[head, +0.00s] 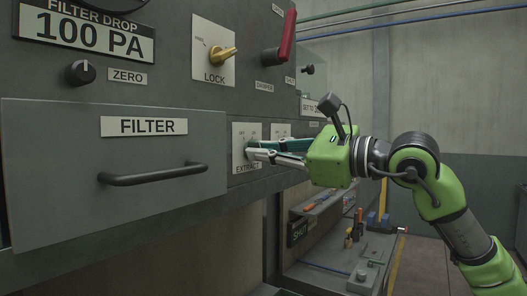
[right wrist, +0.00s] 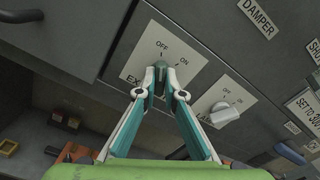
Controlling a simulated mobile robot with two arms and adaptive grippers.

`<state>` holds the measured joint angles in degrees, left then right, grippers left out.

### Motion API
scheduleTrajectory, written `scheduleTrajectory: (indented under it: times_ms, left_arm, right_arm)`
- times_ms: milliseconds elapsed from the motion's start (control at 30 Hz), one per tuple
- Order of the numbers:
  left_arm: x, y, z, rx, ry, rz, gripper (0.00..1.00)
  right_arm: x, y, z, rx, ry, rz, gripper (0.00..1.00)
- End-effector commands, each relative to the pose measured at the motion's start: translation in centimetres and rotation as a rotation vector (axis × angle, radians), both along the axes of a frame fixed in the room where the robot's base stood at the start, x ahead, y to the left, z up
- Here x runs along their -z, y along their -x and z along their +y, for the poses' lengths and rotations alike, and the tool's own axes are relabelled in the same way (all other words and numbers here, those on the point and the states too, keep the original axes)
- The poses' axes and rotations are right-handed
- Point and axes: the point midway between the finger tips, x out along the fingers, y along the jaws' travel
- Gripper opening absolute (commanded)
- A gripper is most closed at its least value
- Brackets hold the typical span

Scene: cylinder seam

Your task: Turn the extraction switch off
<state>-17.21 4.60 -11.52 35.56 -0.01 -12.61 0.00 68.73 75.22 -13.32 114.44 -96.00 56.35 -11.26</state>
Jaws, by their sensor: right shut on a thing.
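The extraction switch is a small knob (right wrist: 160,66) on a pale plate marked OFF and ON, with OFF at the upper left and ON to the right. Its plate (head: 240,168) shows in the head view below the lock, to the right of the filter drawer. My right gripper (head: 252,150) comes in from the right and is shut on the knob; its fingertips also show in the right wrist view (right wrist: 160,72). The fingers partly cover the knob, so I cannot tell exactly where it points. My left gripper is not in view.
A second white knob (right wrist: 224,112) on its own plate sits close to the right of my fingers. The filter drawer handle (head: 153,174) juts out at left. Above are a yellow lock handle (head: 222,54) and a red damper lever (head: 283,42). A tool shelf (head: 345,250) lies below.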

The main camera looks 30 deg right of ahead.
Motion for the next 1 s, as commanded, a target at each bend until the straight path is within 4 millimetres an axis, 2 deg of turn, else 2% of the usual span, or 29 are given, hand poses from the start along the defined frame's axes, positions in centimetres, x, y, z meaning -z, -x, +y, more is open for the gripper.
scheduleTrajectory:
  times_ms: [533,567,600,1000]
  left_arm:
    - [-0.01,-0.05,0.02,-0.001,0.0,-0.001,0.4]
    - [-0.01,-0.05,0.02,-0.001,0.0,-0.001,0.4]
    - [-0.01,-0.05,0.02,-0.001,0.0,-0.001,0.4]
    - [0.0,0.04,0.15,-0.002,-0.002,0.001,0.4]
  right_arm:
    - [0.04,0.0,0.01,0.0,0.023,-0.01,0.0]
    - [0.04,-0.01,0.02,0.0,0.023,-0.01,0.17]
    - [0.04,0.0,0.01,0.0,0.023,-0.01,0.26]
    - [0.06,0.12,-0.15,0.001,0.021,-0.008,0.26]
